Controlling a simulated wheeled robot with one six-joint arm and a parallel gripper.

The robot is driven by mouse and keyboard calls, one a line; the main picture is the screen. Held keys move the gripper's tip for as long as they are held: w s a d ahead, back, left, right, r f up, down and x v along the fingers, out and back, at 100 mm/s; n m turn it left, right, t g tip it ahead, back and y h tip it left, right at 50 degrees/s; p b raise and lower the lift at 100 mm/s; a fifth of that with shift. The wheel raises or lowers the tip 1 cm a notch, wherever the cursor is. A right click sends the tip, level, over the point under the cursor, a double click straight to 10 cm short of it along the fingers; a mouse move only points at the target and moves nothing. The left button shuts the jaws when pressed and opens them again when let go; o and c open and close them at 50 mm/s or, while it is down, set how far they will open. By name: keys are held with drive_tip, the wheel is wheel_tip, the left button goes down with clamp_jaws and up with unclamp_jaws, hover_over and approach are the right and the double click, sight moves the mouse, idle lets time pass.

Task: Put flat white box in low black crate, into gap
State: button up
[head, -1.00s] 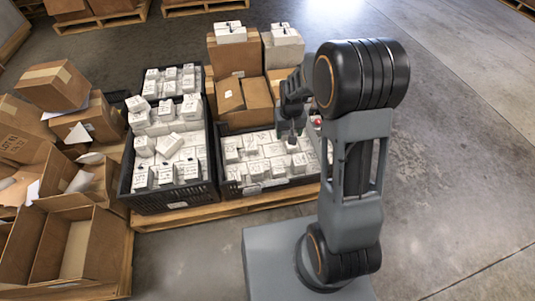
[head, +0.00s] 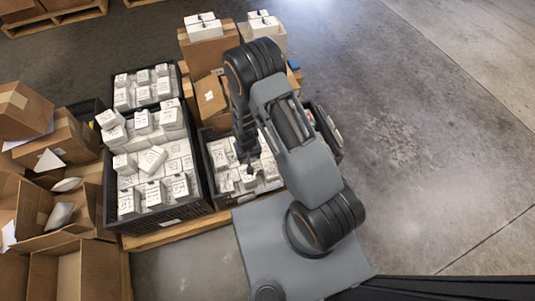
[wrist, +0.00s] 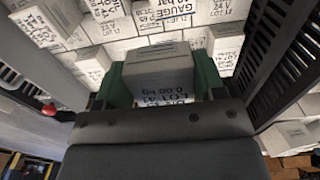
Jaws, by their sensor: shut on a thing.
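My gripper (wrist: 163,80) is shut on the flat white box (wrist: 160,66), which shows between two green finger pads in the wrist view; its label reads "LOT 41". In the head view my gripper (head: 248,162) is over the low black crate (head: 232,199), partly hidden by my own arm. The crate holds several white boxes, and its black slatted wall shows at the right in the wrist view (wrist: 268,45). The held box is close to the other boxes; whether it touches them, and where the gap lies, I cannot tell.
A taller black crate (head: 165,221) full of white boxes stands directly left of the low one. Cardboard boxes with white boxes on top (head: 204,28) stand behind it. Open cartons (head: 75,270) crowd the left. The floor on the right (head: 430,170) is clear.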

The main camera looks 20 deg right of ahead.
drive_tip(key=s+f, duration=0.2)
drive_tip(key=f, duration=0.1)
drive_tip(key=shift+s+a+f, duration=0.15)
drive_tip(key=shift+a+f, duration=0.15)
drive_tip(key=shift+a, duration=0.1)
drive_tip(key=b, duration=0.3)
approach(264, 158)
drive_tip(key=s+a+r, duration=0.2)
drive_tip(key=s+a, duration=0.1)
drive_tip(key=f, duration=0.1)
drive_tip(key=w+d+f+b, duration=0.1)
drive_tip(key=w+f, duration=0.1)
drive_tip(key=f, duration=0.1)
drive_tip(key=shift+d+b, duration=0.4)
drive_tip(key=shift+w+d+f+b, duration=0.3)
drive_tip(key=shift+w+d+f, duration=0.1)
drive_tip(key=shift+f, duration=0.2)
drive_tip(key=shift+w+d+f+b, duration=0.1)
drive_tip(key=shift+f+b, duration=0.25)
drive_tip(key=shift+f, duration=0.55)
drive_tip(key=shift+w+d+f+b, duration=0.1)
drive_tip(key=shift+f+b, duration=0.2)
drive_tip(key=shift+f, duration=0.55)
drive_tip(key=shift+f, duration=0.15)
drive_tip(key=o, duration=0.9)
drive_tip(key=shift+o, duration=0.2)
